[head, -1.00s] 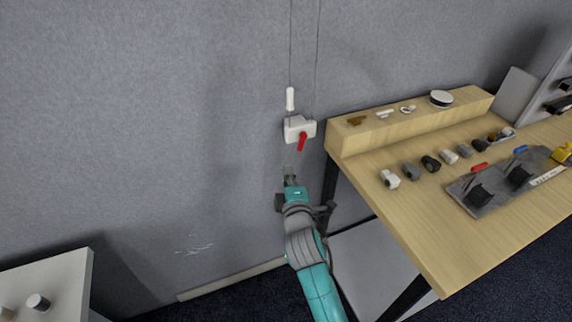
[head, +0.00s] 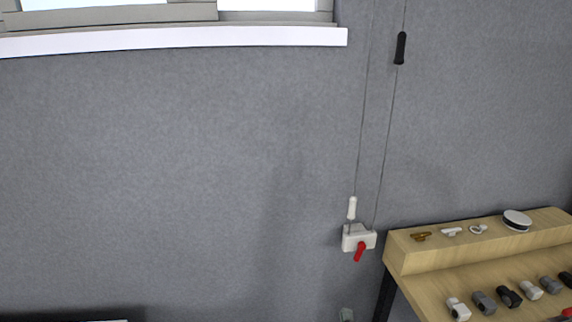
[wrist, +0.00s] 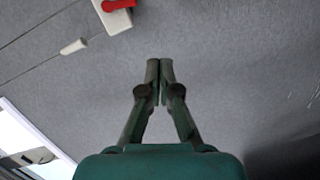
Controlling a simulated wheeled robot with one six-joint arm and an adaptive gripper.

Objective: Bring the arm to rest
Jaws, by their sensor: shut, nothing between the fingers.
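My gripper (wrist: 160,72) is shut and empty in the wrist view, its two fingertips together in front of the grey wall. The fingers touch nothing that I can see. A white wall box (head: 357,238) with a red lever (head: 360,251) is above the gripper in the head view. The box (wrist: 114,18) and its red lever (wrist: 118,5) also show at the top of the wrist view, apart from the fingers.
Two cords run up the wall, with a white handle (head: 352,208) and a black handle (head: 400,48). A wooden table (head: 420,285) with a raised shelf (head: 480,242) and several small parts stands at right. A window sill (head: 180,40) is at upper left. The wall between is bare.

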